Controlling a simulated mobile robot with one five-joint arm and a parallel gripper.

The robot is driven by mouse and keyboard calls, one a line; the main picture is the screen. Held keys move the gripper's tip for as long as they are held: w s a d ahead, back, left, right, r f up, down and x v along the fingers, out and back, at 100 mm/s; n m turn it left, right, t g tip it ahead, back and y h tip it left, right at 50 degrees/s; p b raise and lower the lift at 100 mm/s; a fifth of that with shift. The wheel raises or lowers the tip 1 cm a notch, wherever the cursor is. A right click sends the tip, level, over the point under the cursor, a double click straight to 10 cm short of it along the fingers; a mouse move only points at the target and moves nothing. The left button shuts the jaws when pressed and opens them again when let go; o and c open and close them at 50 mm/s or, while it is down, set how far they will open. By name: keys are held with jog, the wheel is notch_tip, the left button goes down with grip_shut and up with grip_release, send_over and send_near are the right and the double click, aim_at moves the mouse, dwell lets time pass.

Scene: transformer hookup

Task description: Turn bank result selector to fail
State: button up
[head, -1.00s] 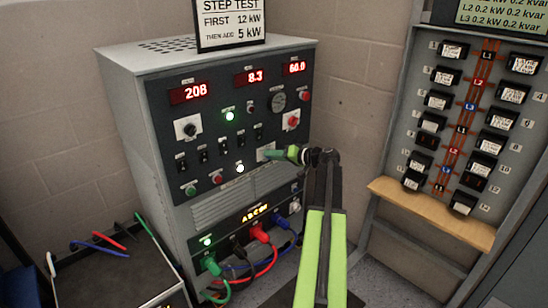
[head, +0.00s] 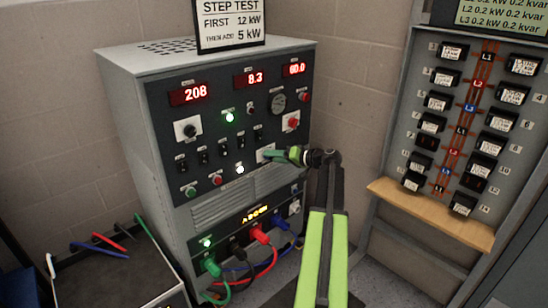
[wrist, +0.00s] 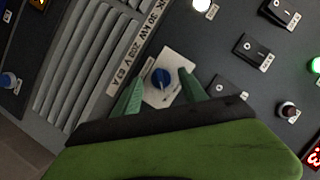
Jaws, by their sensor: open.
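I cannot read any selector label or fail mark there. My gripper (wrist: 161,84) is open, with one green finger on each side of the knob. Whether the fingers touch it cannot be told. In the head view my gripper (head: 272,155) is at the lower right of the grey cabinet's (head: 215,165) control panel and hides most of the knob's plate.
Toggle switches (wrist: 257,50) and a lit white lamp (wrist: 201,4) are close to the knob. Red, green, black and blue cables (head: 262,236) plug in lower on the cabinet. A breaker panel (head: 465,120) with a wooden ledge (head: 430,213) stands at the right.

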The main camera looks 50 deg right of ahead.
jog(key=p+v, duration=0.4)
jog(key=v, duration=1.2)
jog(key=shift+s+d, duration=0.2)
jog(key=shift+s, duration=0.2)
jog(key=w+a+f+n+g+y, duration=0.1)
jog(key=w+a+f+g, duration=0.15)
jog(key=w+a, duration=0.45)
jog(key=w+a+f+n+g+y, duration=0.15)
jog(key=a+f, duration=0.25)
jog(key=a, duration=0.8)
jog(key=w+a+f+n+g+y, duration=0.1)
jog(key=w+a+f+g, duration=0.3)
jog(key=a, duration=0.5)
jog(key=s+a+f+n+g+h, duration=0.1)
jog(key=a+f+g+h, duration=0.1)
jog(key=a, duration=0.8)
jog(key=s+a+f+n+g+h, duration=0.2)
jog(key=a+f, duration=0.1)
jog(key=a, duration=0.8)
jog(key=s+a+f+n+g+h, duration=0.1)
jog(key=a+f+g+h, duration=0.15)
jog(key=a, duration=0.75)
notch_tip(320, 180, up, 17)
jog(key=p, duration=1.6)
jog(key=shift+w+f, duration=0.15)
jog(key=shift+w, duration=0.1)
jog(key=shift+d, duration=0.1)
jog(key=shift+c, duration=0.4)
